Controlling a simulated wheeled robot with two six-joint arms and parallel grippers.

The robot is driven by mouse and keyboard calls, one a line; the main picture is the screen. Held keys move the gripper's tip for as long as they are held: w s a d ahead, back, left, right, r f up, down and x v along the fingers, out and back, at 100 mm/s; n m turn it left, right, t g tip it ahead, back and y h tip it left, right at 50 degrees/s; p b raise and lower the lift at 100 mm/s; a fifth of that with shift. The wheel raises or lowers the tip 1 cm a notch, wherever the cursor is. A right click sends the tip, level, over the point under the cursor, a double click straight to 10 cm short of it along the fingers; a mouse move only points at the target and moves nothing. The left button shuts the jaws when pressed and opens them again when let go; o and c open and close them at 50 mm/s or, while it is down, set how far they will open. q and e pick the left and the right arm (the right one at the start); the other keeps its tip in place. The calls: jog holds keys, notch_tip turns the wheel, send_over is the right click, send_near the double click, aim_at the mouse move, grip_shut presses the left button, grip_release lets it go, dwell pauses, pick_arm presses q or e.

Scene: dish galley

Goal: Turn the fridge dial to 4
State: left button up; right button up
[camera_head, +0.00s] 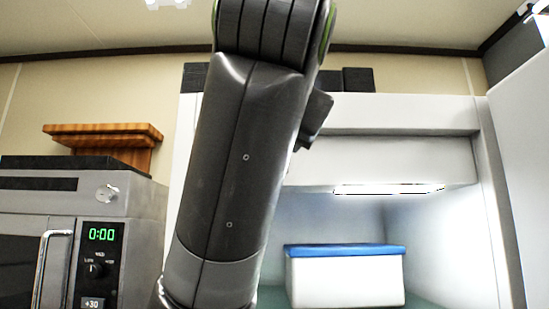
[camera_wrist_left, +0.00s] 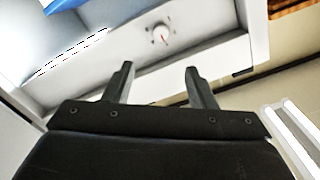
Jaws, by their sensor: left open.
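The fridge dial (camera_wrist_left: 160,36) shows in the left wrist view as a small round white knob with a red pointer line and small marks around it, too small to read. It sits on a white panel (camera_wrist_left: 208,55) inside the open fridge. My left gripper (camera_wrist_left: 159,69) is open and empty, its two fingers pointing toward the panel, with the dial ahead between them and apart from them. In the head view my left arm stands in front of the fridge (camera_head: 400,116) and the dial cannot be seen there. My right gripper is in neither view.
A white box with a blue lid (camera_head: 345,275) stands inside the fridge below a lit strip (camera_head: 388,188). The open fridge door (camera_head: 522,150) is at the right. A microwave (camera_head: 100,235) and a wooden board stand (camera_head: 105,138) are at the left.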

pick_arm(q)
jog(key=w+p, duration=1)
jog(key=w, duration=0.6)
jog(key=shift+w, duration=0.3)
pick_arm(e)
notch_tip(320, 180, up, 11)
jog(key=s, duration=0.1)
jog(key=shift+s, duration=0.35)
pick_arm(q)
jog(key=c, duration=1)
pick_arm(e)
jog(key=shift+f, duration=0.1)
